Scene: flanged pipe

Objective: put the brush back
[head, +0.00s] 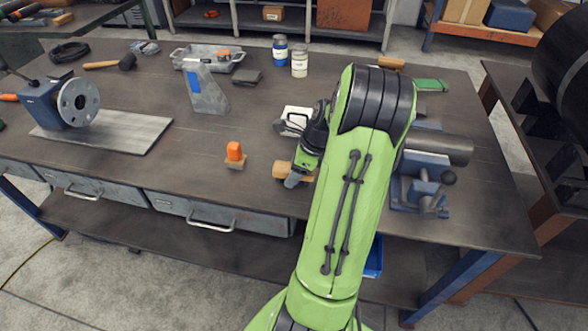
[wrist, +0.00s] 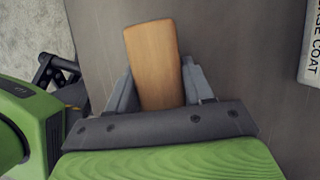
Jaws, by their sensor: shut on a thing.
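My gripper (head: 294,176) is low over the front middle of the workbench, partly hidden behind my green arm in the head view. In the wrist view its two grey fingers (wrist: 155,88) are shut on the sides of a plain wooden piece (wrist: 152,50), which looks like the brush's wooden part. The same wooden piece (head: 279,169) shows beside the fingers in the head view. No bristles can be made out. Whether it touches the bench top is unclear.
An orange-topped piece on a wooden base (head: 235,153) stands just left of my gripper. A white labelled card (wrist: 311,45) lies nearby. A grey angled bracket (head: 206,90) stands farther back. A blue vise (head: 420,188) holding a pipe is right of my arm. Bare bench lies front left.

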